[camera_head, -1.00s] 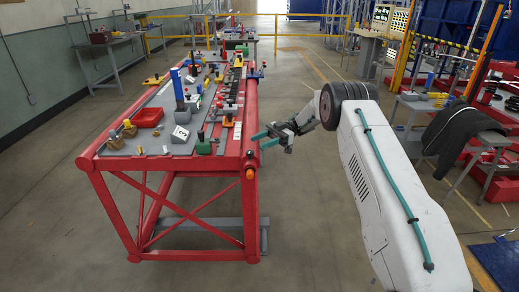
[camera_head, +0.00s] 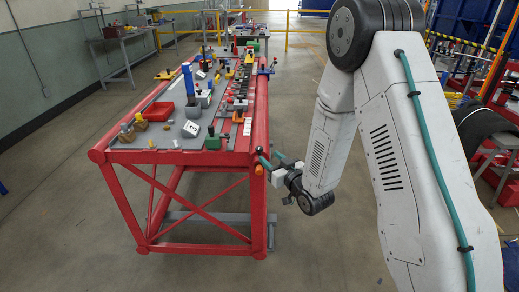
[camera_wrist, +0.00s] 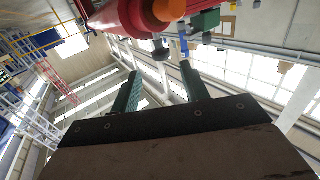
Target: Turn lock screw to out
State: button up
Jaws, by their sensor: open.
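My gripper (camera_head: 273,160) is at the near right corner of the red table, with its two teal fingers apart and nothing between them. In the wrist view the open fingers (camera_wrist: 160,72) point up toward the table's red end. A dark rounded knob (camera_wrist: 161,50) shows just beyond the fingertips, apart from them as far as I can tell. It may be the lock screw, but I cannot be sure. An orange round part (camera_wrist: 168,8) is above it; an orange part (camera_head: 258,170) also shows at the table corner in the head view, partly beside the fingers.
The red table (camera_head: 205,159) carries a red tray (camera_head: 159,111), a white numbered block (camera_head: 191,129), a blue upright post (camera_head: 188,78) and several small fixtures. A dark tyre-like object (camera_head: 487,125) is at the right. The floor left of the table is clear.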

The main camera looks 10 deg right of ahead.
aim_at(262, 150)
jog(key=x, duration=0.7)
jog(key=shift+w+a, duration=0.2)
jog(key=shift+w, duration=0.15)
jog(key=shift+c, duration=0.4)
jog(key=c, duration=0.8)
